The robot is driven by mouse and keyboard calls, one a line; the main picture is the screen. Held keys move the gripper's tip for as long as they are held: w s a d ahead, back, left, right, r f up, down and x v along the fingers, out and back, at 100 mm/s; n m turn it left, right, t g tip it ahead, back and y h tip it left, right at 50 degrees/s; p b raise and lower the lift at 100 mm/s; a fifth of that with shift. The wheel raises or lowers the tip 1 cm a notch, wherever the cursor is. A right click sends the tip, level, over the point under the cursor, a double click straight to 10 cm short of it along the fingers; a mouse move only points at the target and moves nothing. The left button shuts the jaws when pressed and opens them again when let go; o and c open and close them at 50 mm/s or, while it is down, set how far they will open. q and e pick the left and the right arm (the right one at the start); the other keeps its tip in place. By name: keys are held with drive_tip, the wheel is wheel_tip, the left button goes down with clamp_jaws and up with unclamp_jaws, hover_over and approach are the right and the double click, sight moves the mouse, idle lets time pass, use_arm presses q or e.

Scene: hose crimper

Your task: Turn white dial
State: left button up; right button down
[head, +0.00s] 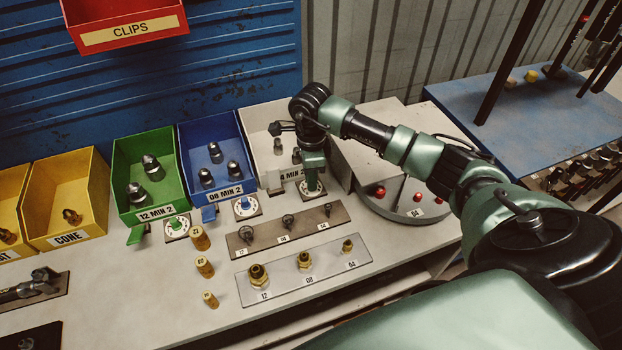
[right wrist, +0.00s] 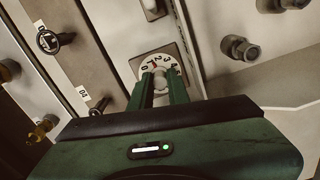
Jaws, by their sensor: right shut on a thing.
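The white dial (head: 310,190) sits on a small plate in front of the white bin (head: 262,130) labelled 04 MIN 2. My right gripper (head: 313,176) points down over it from above and hides much of it in the head view. In the right wrist view the numbered dial face (right wrist: 155,64) shows between and beyond the two green fingers (right wrist: 162,88). The fingers are shut on its pale knob, one on each side. My left gripper is not in view.
Plates with fittings (head: 304,268) lie in front. A round tray (head: 400,207) with red-ended parts stands to the right.

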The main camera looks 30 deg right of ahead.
drive_tip(key=shift+m+b, duration=0.85)
drive_tip(key=shift+m, duration=1.15)
drive_tip(key=c, duration=1.3)
unclamp_jaws()
drive_tip(key=shift+c, duration=0.2)
drive_tip(key=shift+r, duration=0.15)
wheel_tip(320, 180, up, 8)
drive_tip(key=shift+f+b, duration=0.2)
drive_tip(key=shift+b, duration=0.85)
